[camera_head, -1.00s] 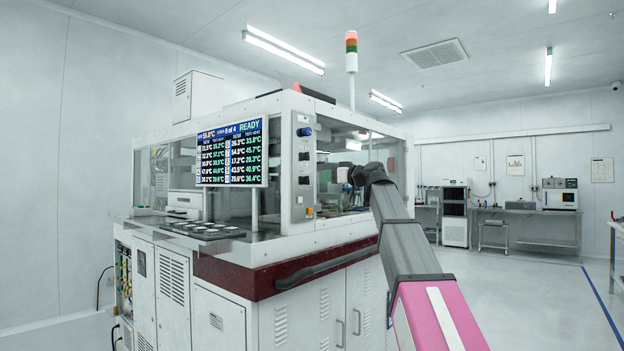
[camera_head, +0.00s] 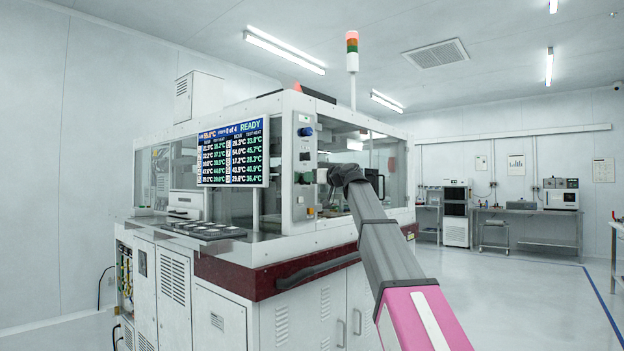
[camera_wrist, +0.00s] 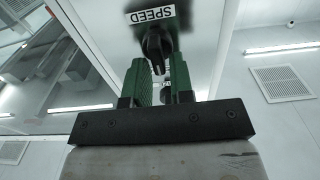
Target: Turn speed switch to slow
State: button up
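The speed switch (camera_wrist: 156,44) is a black knob on a dark green plate, under a white label (camera_wrist: 152,14) reading SPEED, upside down in the wrist view. My gripper (camera_wrist: 158,62) has two green fingers standing apart, one on each side of the knob's lower part. The fingers look open; whether they touch the knob is hard to tell. In the head view my gripper (camera_head: 321,176) is at the machine's control panel (camera_head: 299,195), beside the lower black switch (camera_head: 304,178). The fingertips are too small to make out there. The knob's setting marks are not readable.
The panel also carries a blue knob (camera_head: 305,132), another black switch (camera_head: 305,156) and an orange button (camera_head: 310,212). A display screen (camera_head: 233,155) reading READY stands left of it. A dark handle rail (camera_head: 310,268) runs below. Open floor lies to the right.

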grip_shut()
jog(key=shift+m, duration=0.3)
jog(key=m, duration=0.7)
jog(key=w+m, duration=0.1)
jog(key=m, duration=0.3)
jog(key=shift+d+f, duration=0.35)
jog(key=shift+m, duration=0.3)
jog(key=shift+o, duration=2.2)
grip_release()
